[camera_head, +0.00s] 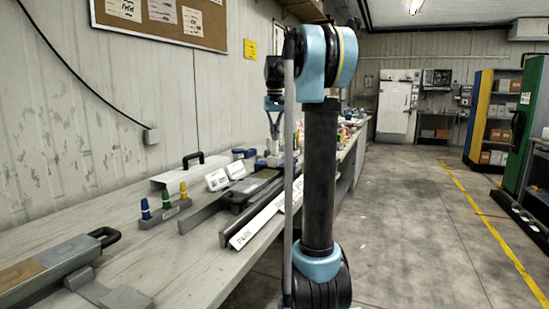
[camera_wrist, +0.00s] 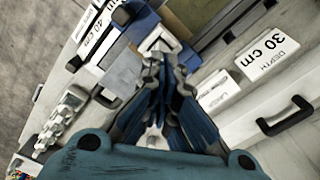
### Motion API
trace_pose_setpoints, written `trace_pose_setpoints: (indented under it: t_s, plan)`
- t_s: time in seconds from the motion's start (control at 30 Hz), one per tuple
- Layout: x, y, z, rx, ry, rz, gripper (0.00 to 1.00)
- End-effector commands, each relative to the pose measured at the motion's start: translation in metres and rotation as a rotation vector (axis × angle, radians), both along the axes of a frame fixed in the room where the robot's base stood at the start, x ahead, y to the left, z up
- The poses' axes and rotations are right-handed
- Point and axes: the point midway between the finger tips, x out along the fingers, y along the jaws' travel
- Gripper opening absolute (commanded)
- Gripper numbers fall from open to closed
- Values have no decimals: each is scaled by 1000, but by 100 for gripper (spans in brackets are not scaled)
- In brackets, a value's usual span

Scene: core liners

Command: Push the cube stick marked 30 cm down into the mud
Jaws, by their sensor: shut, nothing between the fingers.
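In the wrist view my gripper (camera_wrist: 162,62) is shut and empty. A pale block-like piece (camera_wrist: 155,40) shows just beyond the fingertips; it may be the top of a cube stick, but I cannot tell whether they touch. A white card marked "DEPTH 30 cm" (camera_wrist: 267,57) is right of the fingertips, and one marked "40 cm" (camera_wrist: 97,28) is upper left. In the head view two white cards (camera_head: 226,175) stand on the bench. Mud is not clearly visible.
A long dark tray (camera_head: 215,205) lies on the bench. A white cover with a black handle (camera_head: 186,172) stands at the wall, also seen in the wrist view (camera_wrist: 240,115). Small blue, green and yellow pegs (camera_head: 165,203) stand in a rack.

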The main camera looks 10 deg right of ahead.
Motion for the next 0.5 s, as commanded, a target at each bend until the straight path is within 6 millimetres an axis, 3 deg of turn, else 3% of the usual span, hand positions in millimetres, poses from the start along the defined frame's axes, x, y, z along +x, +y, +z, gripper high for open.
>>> trace_pose_setpoints:
  t_s: [0.5]
  plan:
    - [0, 0, -6, 0, 0, 0, 0]
